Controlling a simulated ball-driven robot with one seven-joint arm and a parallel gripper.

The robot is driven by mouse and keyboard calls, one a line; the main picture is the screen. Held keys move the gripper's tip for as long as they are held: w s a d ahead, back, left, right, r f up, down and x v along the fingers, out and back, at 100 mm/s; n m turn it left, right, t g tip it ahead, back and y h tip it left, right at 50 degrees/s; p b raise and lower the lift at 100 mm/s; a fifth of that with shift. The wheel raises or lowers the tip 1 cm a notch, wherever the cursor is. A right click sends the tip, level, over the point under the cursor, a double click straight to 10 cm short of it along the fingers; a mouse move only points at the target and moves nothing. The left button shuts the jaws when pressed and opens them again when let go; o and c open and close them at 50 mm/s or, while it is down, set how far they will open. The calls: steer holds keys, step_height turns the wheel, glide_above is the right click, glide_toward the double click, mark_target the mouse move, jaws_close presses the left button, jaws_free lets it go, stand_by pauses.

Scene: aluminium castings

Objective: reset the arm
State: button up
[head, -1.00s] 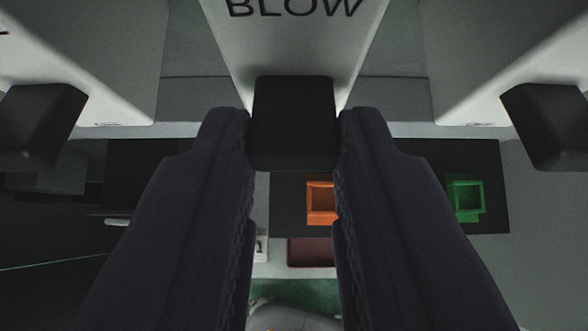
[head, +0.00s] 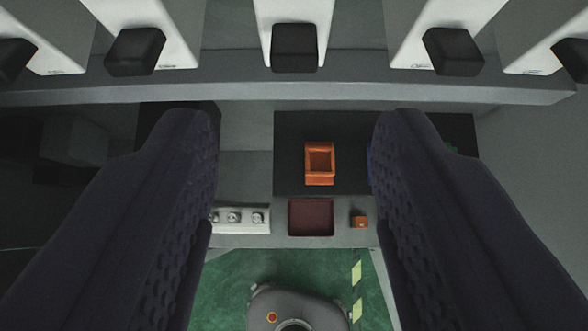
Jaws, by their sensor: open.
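My gripper (head: 293,190) shows in the head view as two dark ridged fingers, wide apart, with nothing between them. It hangs above and clear of a work surface. Between the fingers in the picture, an orange open-topped bin (head: 320,163) stands on a black mat (head: 290,151). A blue thing is mostly hidden behind the right finger, and only a bit of green shows past that finger.
Several white housings with black blocks (head: 295,46) line a grey rail (head: 240,88) at the top. A dark red tray (head: 311,217), a small orange-brown block (head: 359,221) and a panel with knobs (head: 240,218) sit at the surface's near edge. Green floor (head: 225,285) lies below.

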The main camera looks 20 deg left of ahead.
stand_by(0.4)
steer(key=w+d+m+t+b, duration=0.1)
steer(key=d+b, duration=0.2)
steer(key=b, duration=0.7)
steer(key=w+d+t+b, duration=0.1)
steer(key=d+t+b, duration=0.15)
steer(key=b, duration=0.75)
steer(key=s+d+r+m+t+h+b, duration=0.2)
steer(key=s+d+r+b, duration=0.2)
steer(key=s+d+b, duration=0.5)
steer(key=s+b, duration=0.1)
steer(key=b, duration=0.7)
steer(key=shift+d+r+h+b, duration=0.2)
steer(key=shift+h+b, duration=0.2)
steer(key=shift+r, duration=0.25)
steer(key=shift+c, duration=0.2)
